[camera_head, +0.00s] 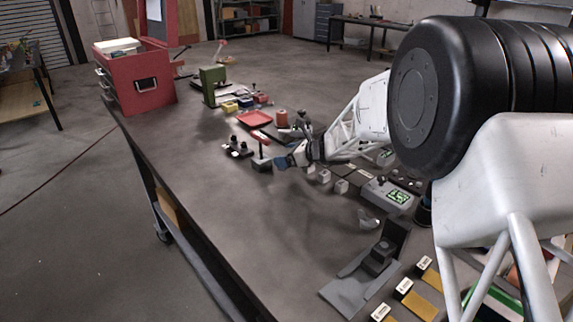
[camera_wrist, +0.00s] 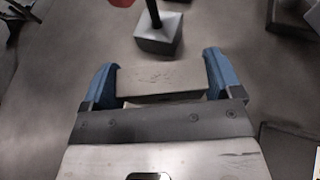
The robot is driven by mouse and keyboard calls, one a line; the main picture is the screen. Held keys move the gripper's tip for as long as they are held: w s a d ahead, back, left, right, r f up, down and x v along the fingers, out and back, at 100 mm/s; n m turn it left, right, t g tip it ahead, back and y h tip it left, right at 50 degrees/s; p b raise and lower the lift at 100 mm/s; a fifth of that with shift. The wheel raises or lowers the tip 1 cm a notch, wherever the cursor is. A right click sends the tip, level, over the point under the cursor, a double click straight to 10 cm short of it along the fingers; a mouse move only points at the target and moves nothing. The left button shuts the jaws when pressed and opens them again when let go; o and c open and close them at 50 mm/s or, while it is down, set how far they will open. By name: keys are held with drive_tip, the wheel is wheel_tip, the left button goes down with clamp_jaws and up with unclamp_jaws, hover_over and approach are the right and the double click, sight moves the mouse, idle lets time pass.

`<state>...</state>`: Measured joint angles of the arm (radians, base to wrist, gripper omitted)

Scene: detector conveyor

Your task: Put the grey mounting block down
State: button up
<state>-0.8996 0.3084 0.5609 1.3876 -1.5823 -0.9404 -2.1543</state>
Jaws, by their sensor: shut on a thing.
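The grey mounting block (camera_wrist: 160,82) is a pale grey, flat-faced piece in the wrist view. It sits between the two blue fingertips of my gripper (camera_wrist: 160,80), which is shut on it. In the head view my gripper (camera_head: 287,161) is low over the middle of the dark bench (camera_head: 215,190). There the block cannot be told apart from the fingers. I cannot tell whether the block's underside touches the bench top.
Small pale blocks (camera_head: 325,176) and a grey device with a green display (camera_head: 388,194) lie to the right. The bench's front-left is clear.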

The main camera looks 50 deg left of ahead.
drive_tip(key=shift+f, duration=1.6)
drive_tip(key=shift+f, duration=0.15)
drive_tip(key=o, duration=1)
drive_tip(key=shift+d, duration=0.1)
drive_tip(key=v, duration=1.1)
drive_tip(key=shift+w+d+r, duration=0.15)
drive_tip(key=shift+d+r, duration=0.1)
drive_tip(key=shift+d, duration=0.1)
